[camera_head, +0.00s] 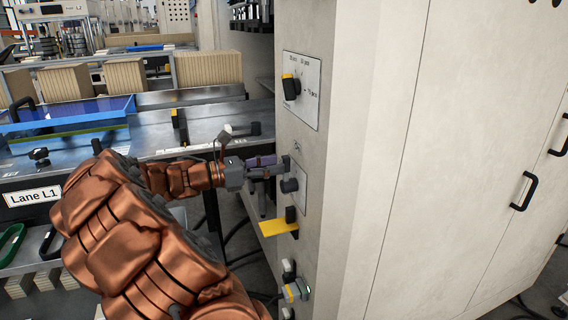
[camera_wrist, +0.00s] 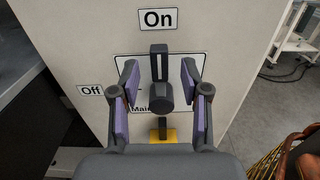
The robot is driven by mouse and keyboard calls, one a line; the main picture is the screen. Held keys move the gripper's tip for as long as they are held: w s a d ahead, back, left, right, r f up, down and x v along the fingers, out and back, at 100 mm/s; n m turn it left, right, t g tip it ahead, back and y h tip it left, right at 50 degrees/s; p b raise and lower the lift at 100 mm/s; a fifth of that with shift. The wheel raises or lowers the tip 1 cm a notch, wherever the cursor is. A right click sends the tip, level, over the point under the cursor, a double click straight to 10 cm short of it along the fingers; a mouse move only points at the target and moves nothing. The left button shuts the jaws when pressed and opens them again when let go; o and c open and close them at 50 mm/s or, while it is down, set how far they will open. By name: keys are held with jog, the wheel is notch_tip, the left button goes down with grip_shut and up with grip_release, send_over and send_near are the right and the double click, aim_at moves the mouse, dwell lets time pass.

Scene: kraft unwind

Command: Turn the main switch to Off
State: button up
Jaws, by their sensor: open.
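The main switch (camera_wrist: 160,97) is a dark rotary knob on a pale plate on the cabinet's face. Its bar handle points up at the "On" sign (camera_wrist: 157,19). The "Off" sign (camera_wrist: 90,90) is to its left, and a partly hidden "Main" label is below. In the head view the switch (camera_head: 289,185) is on the cabinet's narrow side. My gripper (camera_wrist: 160,75) is open, with one purple-padded finger on each side of the handle and visible gaps between. In the head view my gripper (camera_head: 268,167) is just in front of the switch; contact cannot be told.
Another rotary switch (camera_head: 291,87) with a yellow mark is higher on the cabinet (camera_head: 375,200). A yellow bracket (camera_head: 278,227) sticks out below the main switch, with small buttons (camera_head: 290,290) under it. A metal bench (camera_head: 190,125) with a blue-framed tray (camera_head: 70,113) stands to the left.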

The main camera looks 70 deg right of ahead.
aim_at(284, 162)
jog(key=shift+x, duration=1.75)
jog(key=shift+c, duration=0.3)
grip_shut()
jog(key=shift+w, duration=0.1)
